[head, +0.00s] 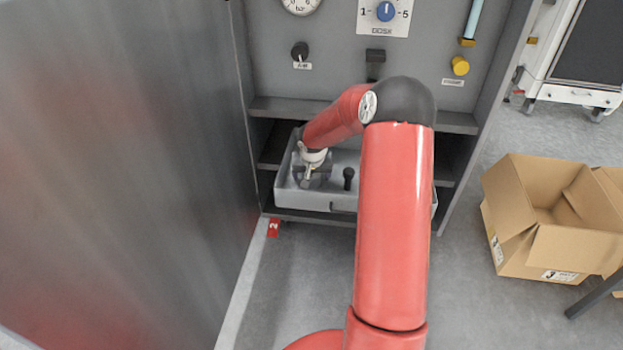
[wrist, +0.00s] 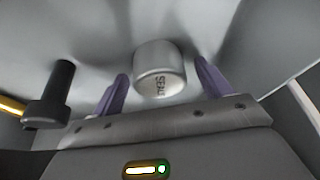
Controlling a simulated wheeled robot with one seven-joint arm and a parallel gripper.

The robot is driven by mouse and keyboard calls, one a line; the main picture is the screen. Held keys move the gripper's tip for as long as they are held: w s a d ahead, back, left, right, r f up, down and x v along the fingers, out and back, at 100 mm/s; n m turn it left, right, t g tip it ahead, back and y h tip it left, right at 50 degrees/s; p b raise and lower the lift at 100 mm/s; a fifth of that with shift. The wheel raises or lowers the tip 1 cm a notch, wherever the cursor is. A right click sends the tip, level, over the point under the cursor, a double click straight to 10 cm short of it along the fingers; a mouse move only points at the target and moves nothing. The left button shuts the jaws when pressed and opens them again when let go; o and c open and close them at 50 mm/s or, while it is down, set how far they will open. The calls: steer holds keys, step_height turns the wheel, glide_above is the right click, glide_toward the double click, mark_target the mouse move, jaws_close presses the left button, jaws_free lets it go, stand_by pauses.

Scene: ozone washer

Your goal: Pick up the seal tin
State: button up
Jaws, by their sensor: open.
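The seal tin (wrist: 160,68) is a short silver cylinder with "SEALS" lettering, seen in the wrist view. It sits on the grey floor of a drawer (head: 316,202). My gripper (wrist: 161,70) has its two purple fingers apart, one to the left and one to the right of the tin in the picture. A gap shows between each finger and the tin, and the jaws hold nothing. In the head view my gripper (head: 311,176) reaches down into the drawer's left part, and I cannot make out the tin there.
A black peg-like part (wrist: 50,98) stands in the drawer left of the tin; it also shows in the head view (head: 348,178). The drawer walls and the shelf (head: 290,106) above are close. A metal panel (head: 120,170) stands left. An open cardboard box (head: 530,248) is at right.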

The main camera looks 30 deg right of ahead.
steer(key=c, duration=1.1)
steer(key=shift+r, duration=0.2)
